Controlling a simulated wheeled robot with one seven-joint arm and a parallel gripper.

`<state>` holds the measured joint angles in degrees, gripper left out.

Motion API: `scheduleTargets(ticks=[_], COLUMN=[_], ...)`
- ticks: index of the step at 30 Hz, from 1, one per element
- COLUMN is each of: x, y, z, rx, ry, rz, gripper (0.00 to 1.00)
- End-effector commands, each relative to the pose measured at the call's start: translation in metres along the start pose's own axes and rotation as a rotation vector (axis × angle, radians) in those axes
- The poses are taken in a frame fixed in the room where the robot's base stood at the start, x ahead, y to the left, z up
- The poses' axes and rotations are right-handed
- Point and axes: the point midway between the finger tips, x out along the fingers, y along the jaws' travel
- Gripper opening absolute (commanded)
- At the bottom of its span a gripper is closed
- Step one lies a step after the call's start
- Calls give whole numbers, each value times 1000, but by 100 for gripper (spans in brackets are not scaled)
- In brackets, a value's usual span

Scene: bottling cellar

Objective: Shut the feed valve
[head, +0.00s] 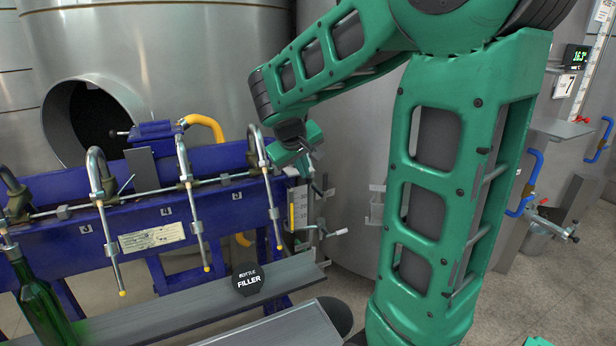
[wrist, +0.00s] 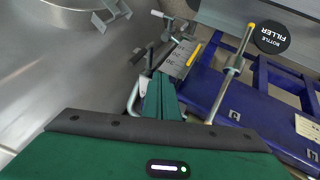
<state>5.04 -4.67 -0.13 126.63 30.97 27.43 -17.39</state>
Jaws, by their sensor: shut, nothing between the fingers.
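A small lever with a pale grip (head: 333,233) sticks out at the right end of the blue bottle filler (head: 225,205), beside a level scale (head: 299,208). It may be the feed valve; no label on it can be read. In the wrist view a pale-ended lever (wrist: 162,15) shows beyond my fingers. My gripper (head: 319,186) is close above the filler's right end, partly hidden by my arm. In the wrist view my gripper (wrist: 163,82) is shut and empty, with its fingertips pointing at the metal fittings next to the scale. Contact with these fittings cannot be told.
Several filling spouts (head: 197,215) hang along the filler. A green bottle (head: 38,305) stands at the left. A round "Bottle Filler" sign (head: 248,279) is on the grey front rail. Large steel tanks (head: 150,45) stand close behind. Another valve (head: 552,226) is at the far right.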

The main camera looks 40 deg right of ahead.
Motion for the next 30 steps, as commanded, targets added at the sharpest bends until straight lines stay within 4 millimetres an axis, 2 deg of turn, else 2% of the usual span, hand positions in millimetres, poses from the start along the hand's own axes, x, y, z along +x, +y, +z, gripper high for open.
scheduleTargets(ticks=[16, 22, 30], x=[96, 106, 111], y=[0, 25, 35], z=[2, 1, 1], rx=[1, 3, 0], ry=[-5, -1, -1], rz=[1, 1, 0], gripper=[0, 0, 0])
